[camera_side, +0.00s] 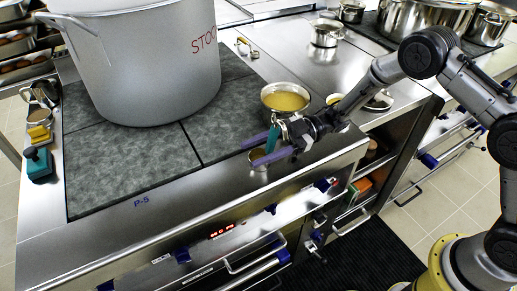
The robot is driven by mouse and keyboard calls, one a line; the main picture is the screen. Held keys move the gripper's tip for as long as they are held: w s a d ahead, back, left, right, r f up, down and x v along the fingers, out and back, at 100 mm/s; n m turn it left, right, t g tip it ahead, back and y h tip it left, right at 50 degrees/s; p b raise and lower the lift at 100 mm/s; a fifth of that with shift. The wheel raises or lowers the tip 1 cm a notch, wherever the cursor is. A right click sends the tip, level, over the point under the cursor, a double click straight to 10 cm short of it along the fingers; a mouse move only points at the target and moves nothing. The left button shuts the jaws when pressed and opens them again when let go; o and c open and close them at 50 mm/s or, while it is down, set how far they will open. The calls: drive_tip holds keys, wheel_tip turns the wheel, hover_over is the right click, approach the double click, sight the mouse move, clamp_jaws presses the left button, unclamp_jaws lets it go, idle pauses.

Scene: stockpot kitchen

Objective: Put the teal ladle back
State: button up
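A small metal cup or bowl (258,158) shows below and between the fingers. I cannot tell whether it is the ladle's bowl or a separate container. A pan of yellow-brown liquid (285,99) sits just behind my gripper.
A large stockpot (145,65) stands on the dark plates (125,160) at the left. A teal block with a dark knob (39,166) and a yellow item (39,134) sit at the left edge. Small metal pots (326,34) stand at the back. The front-left plate is clear.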

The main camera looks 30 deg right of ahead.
drive_tip(key=shift+d+r, duration=0.15)
drive_tip(key=d, duration=1.1)
drive_tip(key=shift+d, duration=0.35)
